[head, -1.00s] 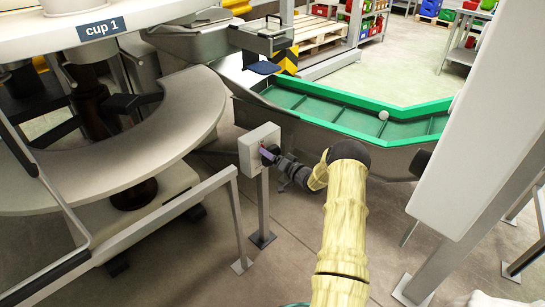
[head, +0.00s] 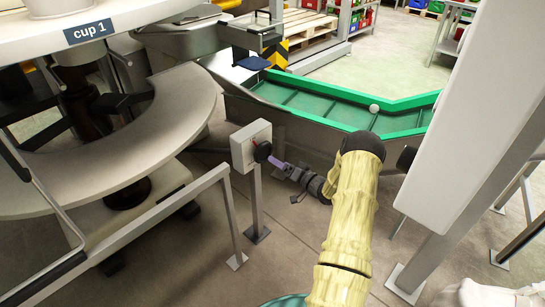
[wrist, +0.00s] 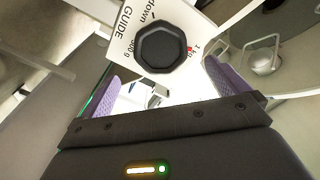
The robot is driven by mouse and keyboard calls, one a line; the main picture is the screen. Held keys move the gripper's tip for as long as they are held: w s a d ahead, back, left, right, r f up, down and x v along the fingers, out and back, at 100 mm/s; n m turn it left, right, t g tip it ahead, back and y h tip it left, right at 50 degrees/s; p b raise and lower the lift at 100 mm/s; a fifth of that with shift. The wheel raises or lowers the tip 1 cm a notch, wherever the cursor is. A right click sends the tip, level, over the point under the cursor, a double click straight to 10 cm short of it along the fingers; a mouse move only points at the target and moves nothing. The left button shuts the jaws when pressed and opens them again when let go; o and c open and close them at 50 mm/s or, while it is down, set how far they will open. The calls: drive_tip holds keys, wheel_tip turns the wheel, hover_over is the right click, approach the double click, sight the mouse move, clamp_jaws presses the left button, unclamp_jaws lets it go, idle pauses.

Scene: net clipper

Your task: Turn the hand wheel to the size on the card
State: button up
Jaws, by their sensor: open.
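The hand wheel (head: 262,151) is a black faceted knob on the front of a pale grey box (head: 244,148) on a post. I see no readable size card.
A green-edged trough (head: 330,105) with a white ball (head: 374,108) lies behind my arm. A pale panel (head: 480,120) stands close on the right.

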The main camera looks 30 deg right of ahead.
drive_tip(key=v, duration=0.8)
drive_tip(key=shift+p, duration=0.35)
drive_tip(key=w+a+r+n+g+h, duration=0.2)
drive_tip(key=w+a+r+g+h, duration=0.1)
drive_tip(key=w+a+r+g, duration=0.15)
drive_tip(key=s+a+r+n+g+h, duration=0.1)
drive_tip(key=s+a+r+g+h, duration=0.2)
drive_tip(key=a+r, duration=0.4)
drive_tip(key=s+a+r+n+g, duration=0.1)
drive_tip(key=s+a+r+g, duration=0.1)
drive_tip(key=s+a, duration=0.5)
drive_tip(key=s+a+r+n+g, duration=0.1)
drive_tip(key=s+a+g, duration=0.4)
drive_tip(key=s, duration=1.1)
drive_tip(key=a+r, duration=0.1)
drive_tip(key=a, duration=0.2)
drive_tip(key=shift+a+r, duration=0.15)
drive_tip(key=shift+r, duration=0.25)
